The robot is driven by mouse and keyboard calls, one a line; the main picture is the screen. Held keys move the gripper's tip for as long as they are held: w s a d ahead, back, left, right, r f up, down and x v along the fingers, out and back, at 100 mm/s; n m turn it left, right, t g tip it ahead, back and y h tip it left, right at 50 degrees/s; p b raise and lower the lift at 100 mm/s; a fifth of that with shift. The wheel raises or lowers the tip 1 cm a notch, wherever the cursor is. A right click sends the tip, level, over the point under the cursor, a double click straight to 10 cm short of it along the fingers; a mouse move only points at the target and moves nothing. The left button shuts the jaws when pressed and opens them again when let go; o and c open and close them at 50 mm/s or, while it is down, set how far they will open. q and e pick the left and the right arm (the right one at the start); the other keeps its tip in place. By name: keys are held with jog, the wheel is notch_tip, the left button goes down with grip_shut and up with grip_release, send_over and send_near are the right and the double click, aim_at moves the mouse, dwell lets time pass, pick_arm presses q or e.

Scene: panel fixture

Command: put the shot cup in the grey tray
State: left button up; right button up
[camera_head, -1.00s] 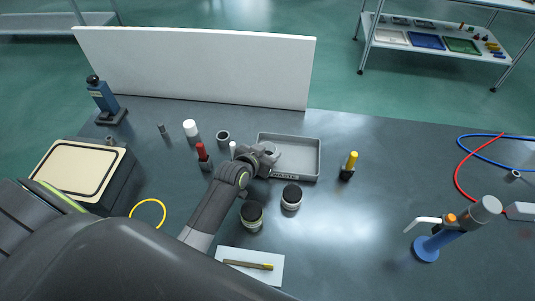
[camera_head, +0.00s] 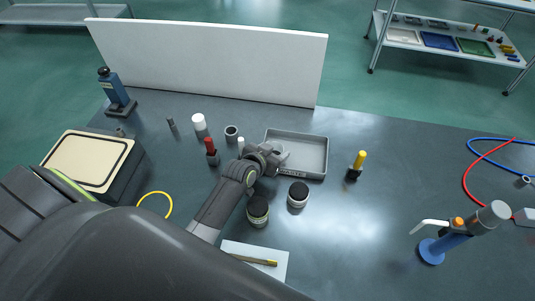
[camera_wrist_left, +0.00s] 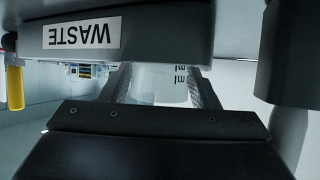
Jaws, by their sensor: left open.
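The grey tray (camera_head: 318,176) lies on the bench in the middle of the head view. Its wall with an upside-down WASTE label (camera_wrist_left: 82,34) fills the top of the left wrist view. My left gripper (camera_head: 280,157) is over the tray's left part, and its fingers (camera_wrist_left: 165,88) pass behind the labelled wall. The fingers are open. The shot cup (camera_wrist_left: 160,84), clear with ml marks, shows between them, partly hidden by the wall. I cannot tell whether a finger touches it. I cannot make out the cup in the head view. My right gripper is not in view.
Two dark-lidded jars (camera_head: 298,196) (camera_head: 258,211) stand in front of the tray. A red-topped item (camera_head: 210,151), a white-capped bottle (camera_head: 199,124) and a grey cup (camera_head: 231,133) stand to its left. A yellow-topped item (camera_head: 357,164) is at its right.

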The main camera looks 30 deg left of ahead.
pick_arm(q)
jog(key=v, duration=1.2)
jog(key=shift+b, duration=0.4)
jog(key=shift+a, duration=0.1)
